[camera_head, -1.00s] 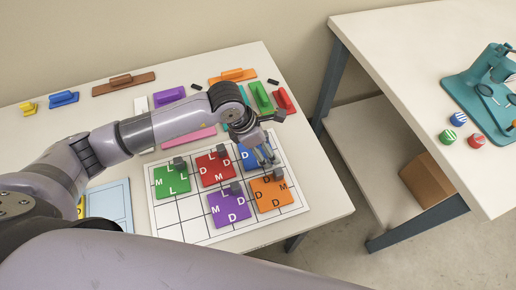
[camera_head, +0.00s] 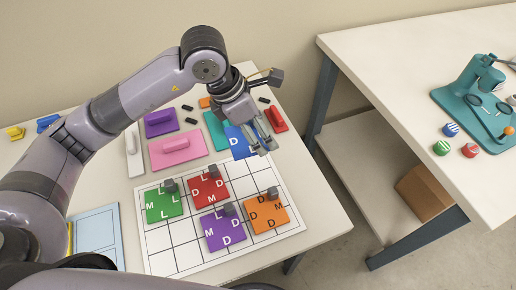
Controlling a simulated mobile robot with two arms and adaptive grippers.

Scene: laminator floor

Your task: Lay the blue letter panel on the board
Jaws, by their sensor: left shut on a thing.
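The blue letter panel (camera_head: 237,139) with white letters is at the far edge of the white gridded board (camera_head: 187,257), near its back right. My left gripper (camera_head: 264,143) is over the panel's right side, shut on it and hiding part of it. The picture does not clearly show whether the panel is raised or touches anything. On the board are a green panel (camera_head: 157,209), a red panel (camera_head: 205,193), a purple panel (camera_head: 220,237) and an orange panel (camera_head: 262,222), each with letters and a grey knob. My right gripper is out of view.
Behind the board lie a pink block (camera_head: 180,154), a purple block (camera_head: 158,126), a white block (camera_head: 131,157), a teal piece (camera_head: 214,130) and a red block (camera_head: 277,119). A light-blue sheet (camera_head: 97,236) lies left. A second table (camera_head: 380,80) stands right, across a gap.

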